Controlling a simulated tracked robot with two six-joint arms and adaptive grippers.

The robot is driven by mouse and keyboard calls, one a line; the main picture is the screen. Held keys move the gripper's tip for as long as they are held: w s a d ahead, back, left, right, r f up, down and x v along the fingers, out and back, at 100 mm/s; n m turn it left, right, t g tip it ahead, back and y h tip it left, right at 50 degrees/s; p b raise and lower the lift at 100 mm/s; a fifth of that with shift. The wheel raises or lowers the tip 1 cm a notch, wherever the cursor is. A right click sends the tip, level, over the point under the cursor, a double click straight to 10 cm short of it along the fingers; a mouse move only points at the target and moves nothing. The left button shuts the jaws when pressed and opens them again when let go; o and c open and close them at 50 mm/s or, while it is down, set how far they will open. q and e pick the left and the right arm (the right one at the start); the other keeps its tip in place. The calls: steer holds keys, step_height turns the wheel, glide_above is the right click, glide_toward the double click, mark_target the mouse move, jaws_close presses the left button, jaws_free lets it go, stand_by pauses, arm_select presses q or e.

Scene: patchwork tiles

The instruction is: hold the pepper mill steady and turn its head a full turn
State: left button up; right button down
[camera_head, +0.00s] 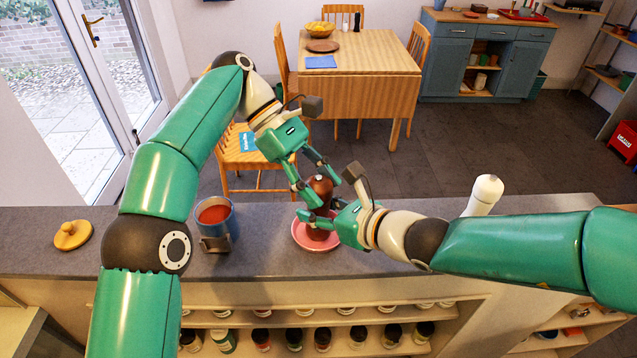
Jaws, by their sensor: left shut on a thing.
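The dark brown pepper mill (320,187) stands upright on a pink plate (297,236) on the grey counter, with its rounded head uppermost. My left gripper (319,188) comes down from the upper left and is shut on the mill's head, one finger on either side. My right gripper (318,213) reaches in from the right at the mill's body, lower than the left one. Its fingers partly cover the body, and I cannot tell whether they press on it. Much of the mill's body is hidden by the fingers.
A blue-grey mug (218,242) with red contents stands left of the plate. A white bottle-like object (484,194) stands behind my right arm. Jars line the shelf (270,323) below the counter.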

arm_select(q)
steer(key=shift+f+m, duration=0.15)
steer(key=shift+m, duration=0.25)
steer(key=o, duration=1.2)
steer(key=shift+c, duration=0.2)
steer(key=shift+r+n, duration=0.2)
steer(key=shift+n, duration=0.3)
steer(key=n+t, duration=0.2)
steer(key=n+t+h, duration=0.1)
steer(key=n+t, duration=0.1)
steer(key=n, duration=0.1)
steer(key=shift+n+h, duration=0.3)
steer(key=n+t, duration=0.4)
steer(key=n, duration=0.1)
steer(key=shift+s+t, duration=0.15)
steer(key=shift+t, duration=0.15)
steer(key=v, duration=1.2)
steer(key=shift+d+r+n+y, duration=0.2)
steer(key=shift+d+n+y, duration=0.1)
steer(key=shift+y, duration=0.1)
